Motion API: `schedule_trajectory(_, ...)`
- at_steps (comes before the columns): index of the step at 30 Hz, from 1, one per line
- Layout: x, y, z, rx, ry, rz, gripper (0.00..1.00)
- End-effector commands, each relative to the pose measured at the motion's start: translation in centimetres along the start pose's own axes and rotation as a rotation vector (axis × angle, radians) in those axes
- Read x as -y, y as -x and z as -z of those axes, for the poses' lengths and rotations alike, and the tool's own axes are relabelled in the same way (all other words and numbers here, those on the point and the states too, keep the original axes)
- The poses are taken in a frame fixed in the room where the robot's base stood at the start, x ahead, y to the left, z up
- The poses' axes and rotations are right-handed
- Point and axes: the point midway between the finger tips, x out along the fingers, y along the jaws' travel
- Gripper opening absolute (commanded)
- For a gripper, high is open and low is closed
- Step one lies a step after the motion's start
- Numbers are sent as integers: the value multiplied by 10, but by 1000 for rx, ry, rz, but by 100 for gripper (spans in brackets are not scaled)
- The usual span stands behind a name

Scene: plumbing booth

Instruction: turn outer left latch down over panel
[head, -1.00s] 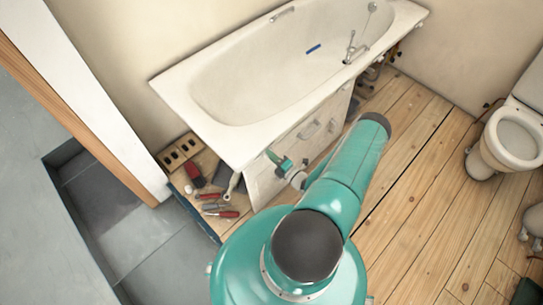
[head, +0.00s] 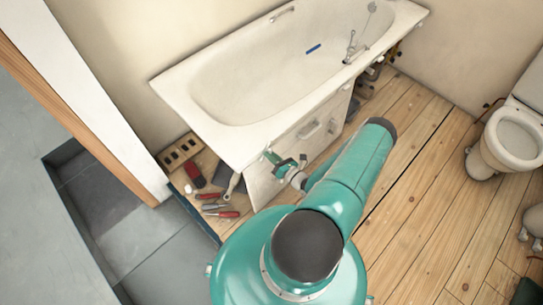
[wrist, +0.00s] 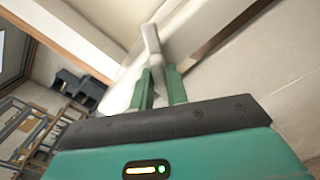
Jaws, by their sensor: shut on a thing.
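The bath's white front panel (head: 292,158) stands below the tub rim, and my arm covers part of it. My gripper (head: 272,157) is at the left end of this panel, just under the rim. In the wrist view my gripper's two green fingers (wrist: 160,88) are shut on a pale grey latch (wrist: 151,40), a slim bar that runs up from between them. The latch's lower end is hidden by the fingers. In the head view the latch is too small and covered to make out.
The white bathtub (head: 240,95) is above the panel. A pale handle (head: 309,129) sits on the panel to the right. Red-handled tools (head: 220,213) and a wooden block (head: 180,153) lie at the left. A toilet (head: 515,140) stands right; the plank floor (head: 425,170) between is clear.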

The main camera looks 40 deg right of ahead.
Motion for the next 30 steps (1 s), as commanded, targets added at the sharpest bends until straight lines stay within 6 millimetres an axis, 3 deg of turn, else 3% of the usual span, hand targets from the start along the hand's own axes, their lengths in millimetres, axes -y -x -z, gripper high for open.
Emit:
schedule_trajectory(15,0,0,0,-1,382,1,0)
schedule_trajectory(30,0,1,0,-1,464,1,0)
